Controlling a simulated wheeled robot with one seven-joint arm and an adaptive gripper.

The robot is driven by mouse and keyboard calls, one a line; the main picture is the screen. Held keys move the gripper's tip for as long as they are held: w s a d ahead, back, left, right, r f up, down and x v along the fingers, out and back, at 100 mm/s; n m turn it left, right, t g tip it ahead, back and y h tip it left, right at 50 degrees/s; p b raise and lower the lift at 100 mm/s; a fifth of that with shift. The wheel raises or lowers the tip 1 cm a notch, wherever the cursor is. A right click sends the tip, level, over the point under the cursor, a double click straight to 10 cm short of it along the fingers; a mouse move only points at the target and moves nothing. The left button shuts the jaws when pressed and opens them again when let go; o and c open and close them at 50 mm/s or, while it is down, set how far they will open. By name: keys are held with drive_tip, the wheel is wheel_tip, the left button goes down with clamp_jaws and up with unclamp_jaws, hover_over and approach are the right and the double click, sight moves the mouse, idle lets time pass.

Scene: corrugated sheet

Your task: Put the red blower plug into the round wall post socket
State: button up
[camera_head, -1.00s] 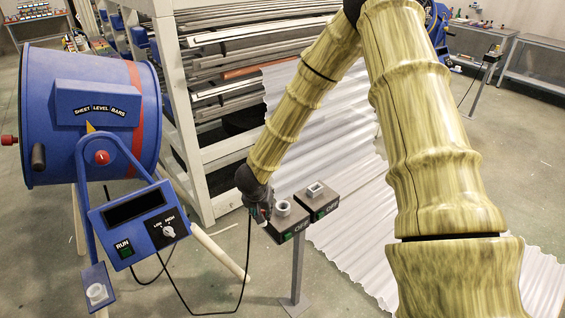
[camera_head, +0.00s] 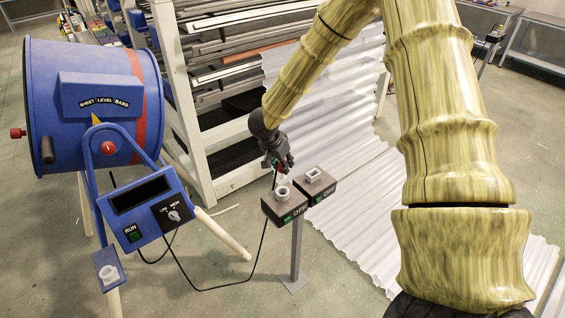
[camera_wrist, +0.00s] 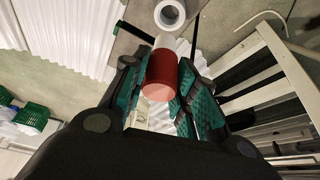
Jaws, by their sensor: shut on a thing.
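The red plug (camera_wrist: 158,75) is held between the green-padded fingers of my gripper (camera_wrist: 165,80), which is shut on it. In the head view my gripper (camera_head: 281,165) is just above and behind the post, and the plug is mostly hidden there. The round socket (camera_head: 283,193) is a pale ring on the left box of the post. It also shows in the wrist view (camera_wrist: 170,14), beyond the plug's far end, with its hole open. The plug looks apart from it. A square socket (camera_head: 314,175) sits on the right box.
The blue blower drum (camera_head: 90,115) with its control panel (camera_head: 140,205) stands at left. A black cord (camera_head: 225,287) loops from it up toward the post. A sheet rack (camera_head: 215,150) is close behind my gripper. Corrugated sheets (camera_head: 350,225) lie at right.

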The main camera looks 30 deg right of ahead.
sight(281, 172)
drive_tip(key=shift+r+p, duration=0.15)
drive_tip(key=shift+p, duration=0.5)
drive_tip(key=shift+f+b, duration=1.15)
drive_tip(key=shift+f, duration=1.9)
drive_tip(key=shift+a+p, duration=0.1)
drive_tip(key=shift+p, duration=1.4)
drive_tip(key=shift+f+b, duration=0.65)
drive_tip(key=shift+f, duration=1.4)
drive_tip(key=o, duration=1.1)
